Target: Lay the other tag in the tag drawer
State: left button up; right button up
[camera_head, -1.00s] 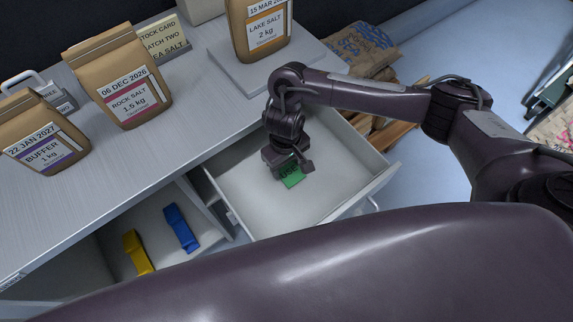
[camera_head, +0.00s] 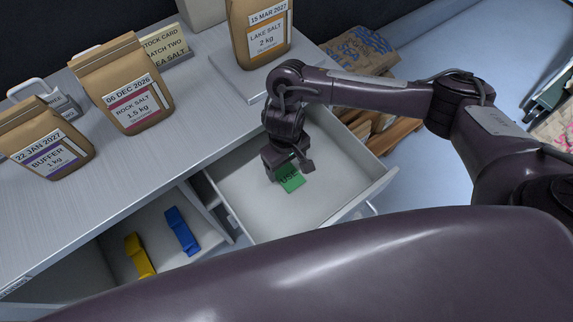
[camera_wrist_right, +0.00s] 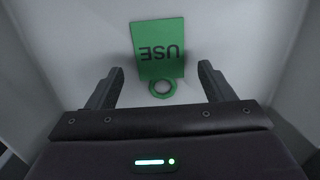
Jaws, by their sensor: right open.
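A green tag (camera_head: 291,180) marked "USE" lies in the open drawer (camera_head: 335,165). In the right wrist view the tag (camera_wrist_right: 158,48) is flat on the pale drawer floor (camera_wrist_right: 90,45), with its ring end toward my gripper. My right gripper (camera_head: 288,171) is inside the drawer, just over the tag. In the wrist view its two fingers (camera_wrist_right: 160,82) are wide apart, on either side of the ring end, and hold nothing. In the head view the gripper hides part of the tag. My left gripper is not in view.
Three bags, rock salt (camera_head: 130,92), lake salt (camera_head: 262,38) and buffer (camera_head: 45,150), stand on the counter (camera_head: 150,160). A blue clip (camera_head: 182,231) and a yellow clip (camera_head: 139,256) lie in a compartment left of the drawer. Sacks (camera_head: 355,50) stand behind the drawer on a wooden pallet.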

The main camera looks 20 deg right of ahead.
aim_at(286, 173)
notch_tip(286, 173, up, 10)
jog(key=p, duration=0.3)
jog(key=shift+f, duration=0.15)
jog(key=shift+f, duration=0.1)
